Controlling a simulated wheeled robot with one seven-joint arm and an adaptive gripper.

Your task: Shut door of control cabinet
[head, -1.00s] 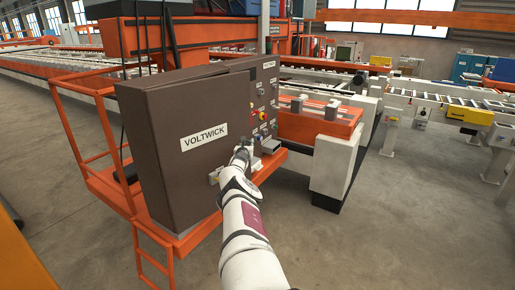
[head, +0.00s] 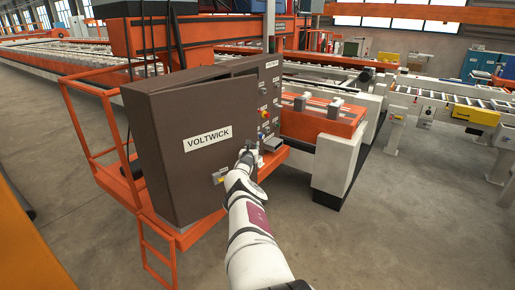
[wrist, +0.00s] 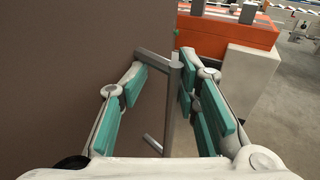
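The brown control cabinet (head: 160,190) stands on an orange platform. Its wide door (head: 205,105), with a white VOLTWICK label, stands slightly ajar, with a dark gap along its top right. My gripper (head: 247,153) is at the door's right edge; in the wrist view my gripper (wrist: 160,82) has its teal pads apart. A grey bar handle (wrist: 174,100) runs between the pads, beside the brown door face (wrist: 70,70). The left pads are clear of the bar; whether the right pads touch it I cannot tell. The cabinet's inside is hidden.
A panel with buttons (head: 269,100) faces right beside the door edge. An orange railing (head: 95,135) and ladder (head: 158,255) flank the platform's left. An orange-topped machine (head: 320,118) stands close on the right. Grey floor (head: 400,225) is free at front right.

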